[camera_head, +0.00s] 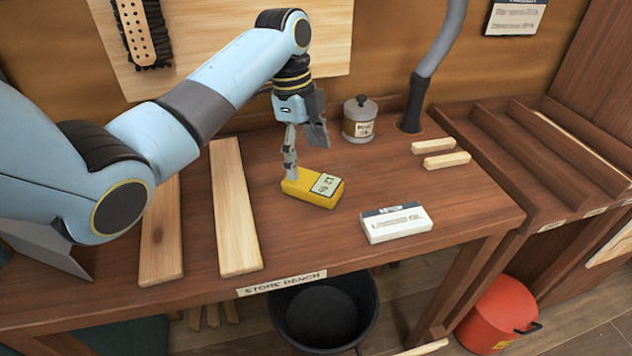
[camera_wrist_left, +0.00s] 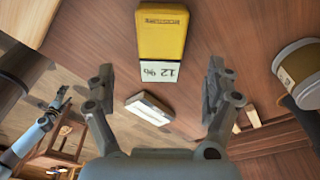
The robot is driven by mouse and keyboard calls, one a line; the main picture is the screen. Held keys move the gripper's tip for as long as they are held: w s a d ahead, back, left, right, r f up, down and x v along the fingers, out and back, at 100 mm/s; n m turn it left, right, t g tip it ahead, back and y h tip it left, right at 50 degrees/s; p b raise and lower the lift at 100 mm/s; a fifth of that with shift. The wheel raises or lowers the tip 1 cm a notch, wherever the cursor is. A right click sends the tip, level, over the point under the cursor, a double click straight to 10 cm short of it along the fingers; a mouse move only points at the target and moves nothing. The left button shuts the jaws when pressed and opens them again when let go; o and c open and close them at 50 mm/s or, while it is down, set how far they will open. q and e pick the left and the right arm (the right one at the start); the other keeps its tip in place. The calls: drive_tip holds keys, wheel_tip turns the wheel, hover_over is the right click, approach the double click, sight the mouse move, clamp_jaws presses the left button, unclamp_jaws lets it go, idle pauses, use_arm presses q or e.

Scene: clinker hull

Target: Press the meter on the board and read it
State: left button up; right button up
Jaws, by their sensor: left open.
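The meter (camera_head: 312,187) is a yellow block with a pale display, lying flat on the store bench (camera_head: 380,270). It also shows in the left wrist view (camera_wrist_left: 162,30), where its display (camera_wrist_left: 159,73) appears to read 12 %, upside down. My left gripper (camera_head: 305,152) is open and empty, pointing down over the meter's left end. In the left wrist view its fingers (camera_wrist_left: 158,88) stand wide apart, with the meter beyond them; I cannot tell if a finger touches it. My right gripper (camera_wrist_left: 62,97) shows small at left in the left wrist view.
A white labelled box (camera_head: 396,223) lies right of the meter. A lidded jar (camera_head: 360,122) and two short wood strips (camera_head: 440,152) are behind. Long planks (camera_head: 234,205) lie at left. A black bucket (camera_head: 322,312) and red bucket (camera_head: 500,315) stand on the floor.

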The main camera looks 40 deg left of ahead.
sight(313, 180)
use_arm(q)
drive_tip(key=shift+w+d+f, duration=0.15)
drive_tip(key=shift+f, duration=0.75)
drive_tip(key=f, duration=0.2)
drive_tip(key=d+f, duration=0.1)
drive_tip(key=f, duration=0.2)
drive_tip(key=shift+c, duration=0.4)
drive_tip(key=c, duration=1.3)
drive_tip(key=shift+r, duration=0.1)
